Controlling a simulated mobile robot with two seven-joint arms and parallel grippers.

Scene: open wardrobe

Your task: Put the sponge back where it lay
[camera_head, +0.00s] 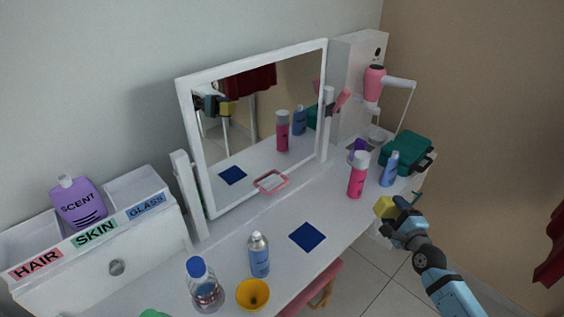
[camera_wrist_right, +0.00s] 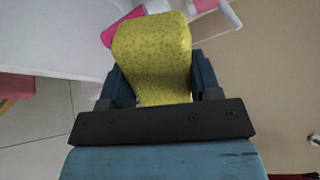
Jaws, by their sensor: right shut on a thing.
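The yellow sponge (camera_head: 385,207) is held in my right gripper (camera_head: 397,212), off the front right edge of the white dressing table (camera_head: 275,217). In the right wrist view the speckled sponge (camera_wrist_right: 153,57) sits between the two dark fingers of the right gripper (camera_wrist_right: 155,85), which are shut on it. A flat dark blue square (camera_head: 307,237) lies bare on the table, left of the gripper. The left gripper is not in view.
A pink bottle (camera_head: 357,176), a blue spray bottle (camera_head: 389,170) and a teal case (camera_head: 405,152) stand near the gripper. A mirror (camera_head: 188,110) stands behind.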

